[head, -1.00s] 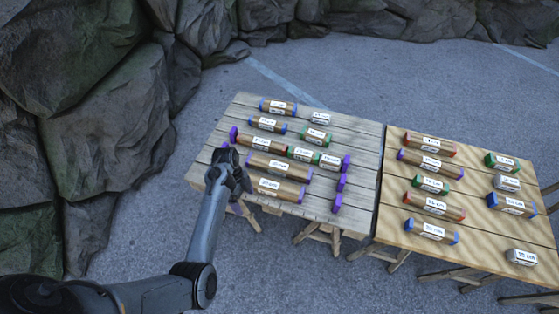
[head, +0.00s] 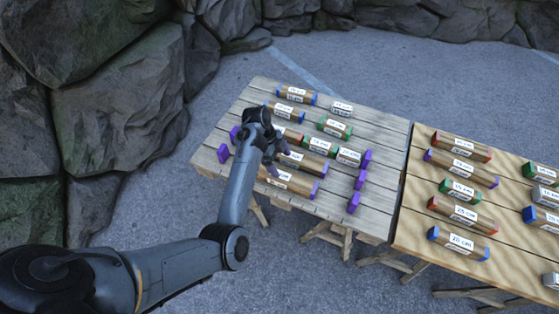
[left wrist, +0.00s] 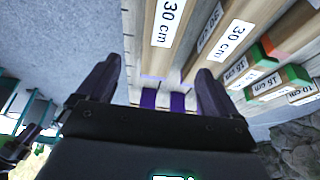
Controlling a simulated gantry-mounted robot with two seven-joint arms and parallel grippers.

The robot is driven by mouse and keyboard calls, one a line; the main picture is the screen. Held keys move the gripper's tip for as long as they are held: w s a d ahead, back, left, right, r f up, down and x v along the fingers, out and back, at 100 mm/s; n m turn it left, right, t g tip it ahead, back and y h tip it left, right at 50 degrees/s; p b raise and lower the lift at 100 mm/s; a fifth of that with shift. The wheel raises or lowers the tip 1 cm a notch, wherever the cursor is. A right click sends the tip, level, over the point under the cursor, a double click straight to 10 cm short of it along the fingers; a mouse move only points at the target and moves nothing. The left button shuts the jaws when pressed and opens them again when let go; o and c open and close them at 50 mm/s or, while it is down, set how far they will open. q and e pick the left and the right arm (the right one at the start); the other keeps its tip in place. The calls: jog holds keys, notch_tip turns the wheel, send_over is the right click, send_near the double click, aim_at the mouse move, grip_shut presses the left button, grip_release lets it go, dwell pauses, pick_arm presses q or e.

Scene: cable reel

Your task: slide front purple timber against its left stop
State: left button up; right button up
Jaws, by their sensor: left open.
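The front purple timber (head: 297,184) is a brown bar with a purple right end and a 30 cm label, lying near the table's front edge; my arm hides part of its left side. Its left stop looks to be the front purple block (head: 223,153) at the left edge, with a clear gap between. My left gripper (head: 280,162) is open and empty above the two front timbers. In the left wrist view its fingers (left wrist: 155,88) stand apart, with a 30 cm timber (left wrist: 170,22) beyond them. Contact cannot be told.
A second purple-ended timber (head: 306,162) lies just behind. Another purple stop (head: 234,134) stands at the left, and several purple blocks (head: 353,202) stand at the right. Blue, red and green timbers lie further back. A second table (head: 410,215) stands to the right; rocks rise at the left.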

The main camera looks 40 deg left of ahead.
aim_at(289, 178)
pick_arm(q)
jog(key=shift+w+d+f, duration=0.15)
jog(key=shift+f, duration=0.45)
jog(key=b+x, duration=0.3)
jog(key=x, duration=0.6)
jog(key=shift+d+f+b, duration=0.1)
jog(key=shift+f+b, duration=0.15)
jog(key=shift+b, duration=0.1)
jog(key=c, duration=1.3)
